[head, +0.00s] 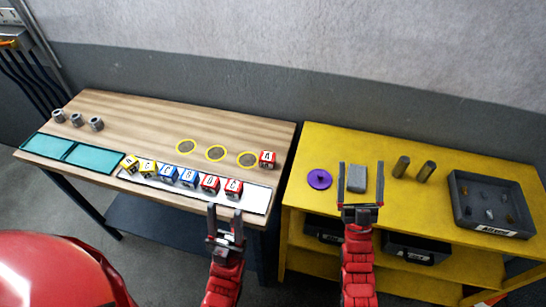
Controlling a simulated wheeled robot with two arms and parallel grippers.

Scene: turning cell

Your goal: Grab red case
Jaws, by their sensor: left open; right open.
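Small red lettered cubes are the only red box-like things I see; no larger red case shows. Two red cubes (210,185) and (233,188) sit at the right end of a row on a white strip (258,198) on the wooden table. Another red cube (267,159) stands apart near the table's right edge. My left gripper (225,208) is open and empty, in front of the strip, below the red cubes in the picture. My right gripper (360,165) is open over the yellow bench, its fingers appearing either side of a grey block (357,178); its height is unclear.
The yellow bench (335,142) holds a purple disc (319,179), two brass cylinders and a dark tray (455,192). A narrow gap separates them.

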